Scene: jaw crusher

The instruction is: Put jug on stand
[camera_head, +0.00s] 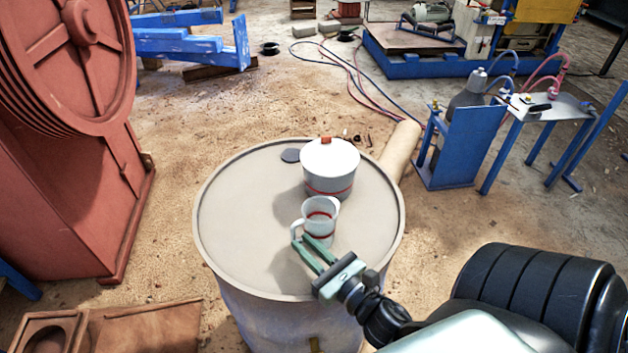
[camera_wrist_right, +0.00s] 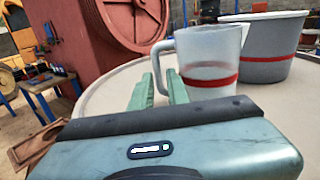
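The jug (camera_head: 322,226) is a white cup-like vessel with a red band and a side handle, standing upright on the drum top. The jug (camera_wrist_right: 208,62) also shows in the right wrist view, its handle towards my fingers. My right gripper (camera_head: 302,241) is open, with its green fingertips close to the handle. In the right wrist view the handle lies ahead of the gap between the fingers (camera_wrist_right: 160,88); I cannot tell whether they touch it. A flat dark disc (camera_head: 290,155) lies behind on the drum; it may be the stand. My left gripper is out of view.
A large red machine (camera_head: 70,130) stands left; a blue side table (camera_head: 548,107) stands right.

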